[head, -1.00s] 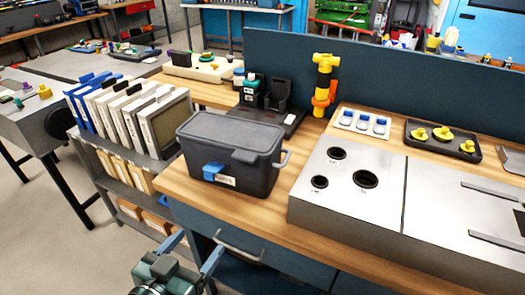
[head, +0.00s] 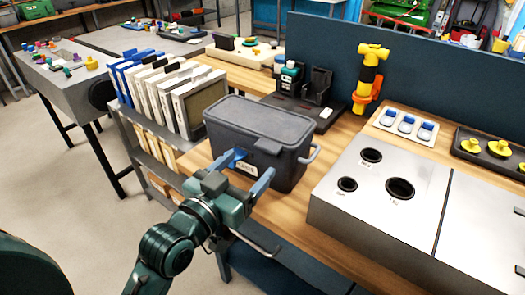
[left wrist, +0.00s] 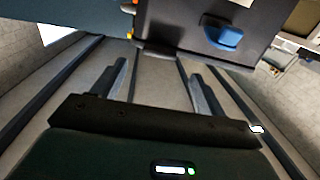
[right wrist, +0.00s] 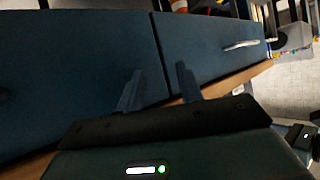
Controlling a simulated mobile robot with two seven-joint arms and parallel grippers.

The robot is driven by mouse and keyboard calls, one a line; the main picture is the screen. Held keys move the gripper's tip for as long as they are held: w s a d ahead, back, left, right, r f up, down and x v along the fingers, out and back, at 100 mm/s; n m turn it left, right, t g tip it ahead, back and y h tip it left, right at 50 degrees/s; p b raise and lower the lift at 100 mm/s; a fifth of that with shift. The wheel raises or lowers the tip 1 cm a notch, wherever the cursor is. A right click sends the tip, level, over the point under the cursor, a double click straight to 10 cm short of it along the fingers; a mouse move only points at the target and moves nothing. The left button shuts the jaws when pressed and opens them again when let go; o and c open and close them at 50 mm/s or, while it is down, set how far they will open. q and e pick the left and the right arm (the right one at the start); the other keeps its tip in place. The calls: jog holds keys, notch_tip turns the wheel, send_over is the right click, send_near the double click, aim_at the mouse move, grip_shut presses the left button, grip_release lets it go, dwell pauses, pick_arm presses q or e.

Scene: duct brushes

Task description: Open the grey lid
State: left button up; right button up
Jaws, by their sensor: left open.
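The grey lid (head: 262,119) is closed on a dark grey box (head: 287,170) on the wooden bench. A blue latch (head: 230,158) and a white label (head: 243,168) are on the box's front. The latch also shows in the left wrist view (left wrist: 223,35), beyond the fingers and to the right. My left gripper (head: 246,170) is open and empty in front of the box; its fingers partly cover the front. I cannot tell whether a finger touches the latch. My right gripper (right wrist: 158,88) is open and empty, facing the blue drawer fronts (right wrist: 80,70).
A metal panel with round holes (head: 385,195) stands right of the box. A dark stand (head: 300,95) is behind it, and white binders (head: 190,100) are on a shelf to the left. A drawer handle (head: 264,242) sticks out below the bench edge.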

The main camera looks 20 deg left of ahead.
aim_at(264, 149)
pick_arm(q)
jog(key=x, duration=0.6)
jog(key=shift+w+d, duration=0.15)
jog(key=shift+p, duration=0.3)
jog(key=c, duration=1.4)
